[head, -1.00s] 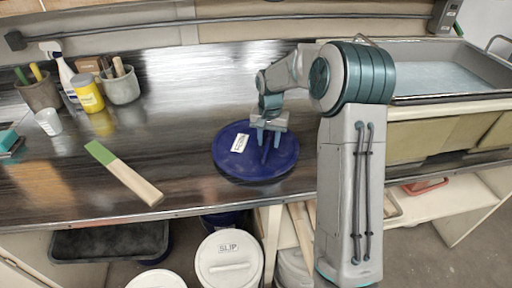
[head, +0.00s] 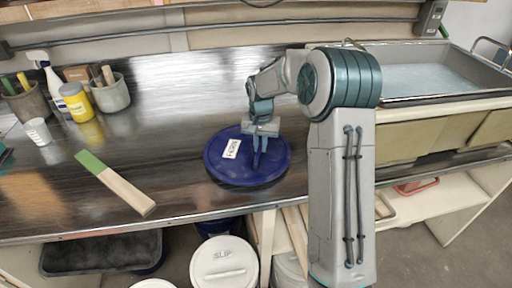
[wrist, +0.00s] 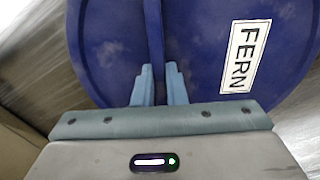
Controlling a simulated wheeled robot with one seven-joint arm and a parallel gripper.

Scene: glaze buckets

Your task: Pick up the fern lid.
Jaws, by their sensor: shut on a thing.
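The fern lid (head: 225,171) is a round dark blue disc with a white label reading FERN, over the bench near its front edge. It fills the top of the wrist view (wrist: 105,50), label (wrist: 244,57) to the right. My gripper (head: 259,152) comes down from above and is shut on the raised blue rib across the lid's middle; in the wrist view both fingertips (wrist: 159,75) press on the rib's sides. The lid looks about level. A dark band shows under its near edge; I cannot tell how far it is off the bench.
A green-and-wood stick (head: 116,184) lies on the bench to the left. Pots, a spray bottle and a yellow jar (head: 77,103) stand at the back left. A grey sink (head: 425,75) is at right. A white SLIP bucket (head: 224,265) stands below the front edge.

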